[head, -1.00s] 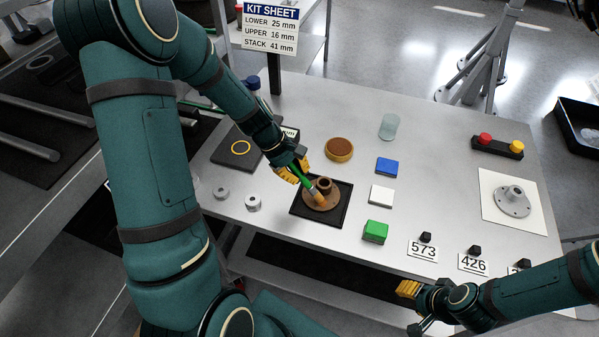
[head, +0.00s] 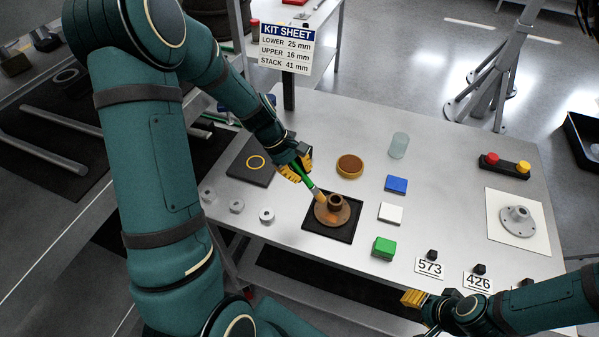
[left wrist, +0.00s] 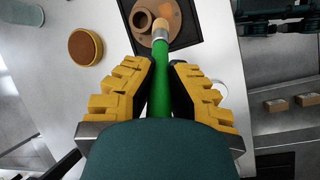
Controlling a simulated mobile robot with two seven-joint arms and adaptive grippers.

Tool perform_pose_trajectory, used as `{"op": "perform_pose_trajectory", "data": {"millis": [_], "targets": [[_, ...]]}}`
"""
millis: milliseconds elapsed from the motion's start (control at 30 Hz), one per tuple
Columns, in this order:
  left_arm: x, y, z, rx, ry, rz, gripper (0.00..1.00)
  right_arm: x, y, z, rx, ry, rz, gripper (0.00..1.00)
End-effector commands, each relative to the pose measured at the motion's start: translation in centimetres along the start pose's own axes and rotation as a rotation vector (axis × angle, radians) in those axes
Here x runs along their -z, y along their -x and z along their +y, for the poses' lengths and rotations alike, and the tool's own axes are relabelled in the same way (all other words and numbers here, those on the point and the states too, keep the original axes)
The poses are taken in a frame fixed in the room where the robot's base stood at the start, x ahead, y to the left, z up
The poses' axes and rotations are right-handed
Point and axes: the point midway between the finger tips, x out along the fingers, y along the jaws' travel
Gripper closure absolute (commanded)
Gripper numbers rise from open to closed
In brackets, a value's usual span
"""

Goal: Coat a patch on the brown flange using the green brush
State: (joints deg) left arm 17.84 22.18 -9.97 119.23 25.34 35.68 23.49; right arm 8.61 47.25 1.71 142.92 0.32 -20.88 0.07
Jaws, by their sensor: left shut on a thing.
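The brown flange (head: 345,217), a disc with a raised hollow boss, lies on a black square mat (head: 318,230). My left gripper (head: 297,170) is shut on the green handle of the brush (head: 306,181), holding it tilted above and left of the flange. The brush's tan bristles are over the flange disc just left of the boss. Whether they touch it I cannot tell. The left wrist view shows the green handle (left wrist: 172,85) between the yellow fingers and the bristles beside the flange's boss (left wrist: 142,19). My right gripper (head: 415,299) is near the table's front edge; its opening is unclear.
A round dish with brown contents (head: 350,166) stands behind the flange. Blue (head: 396,184), white (head: 390,212) and green (head: 384,247) blocks lie to the right. A grey flange (head: 517,221) rests on a white sheet. Small metal rings (head: 267,215) lie left of the mat.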

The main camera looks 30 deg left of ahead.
Motion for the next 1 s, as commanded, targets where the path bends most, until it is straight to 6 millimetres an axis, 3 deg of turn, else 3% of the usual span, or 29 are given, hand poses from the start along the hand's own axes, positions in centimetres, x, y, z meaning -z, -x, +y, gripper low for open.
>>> {"op": "perform_pose_trajectory", "data": {"millis": [233,1000], "targets": [[-0.6,1.9,0.8,0.001,-0.002,-0.001,1.00,0.2,1.9,-0.6,0.002,-0.001,0.000,0.53],[-0.6,1.9,0.8,0.001,-0.002,-0.002,1.00,0.2,1.8,-0.6,0.003,-0.001,0.000,0.53]]}}
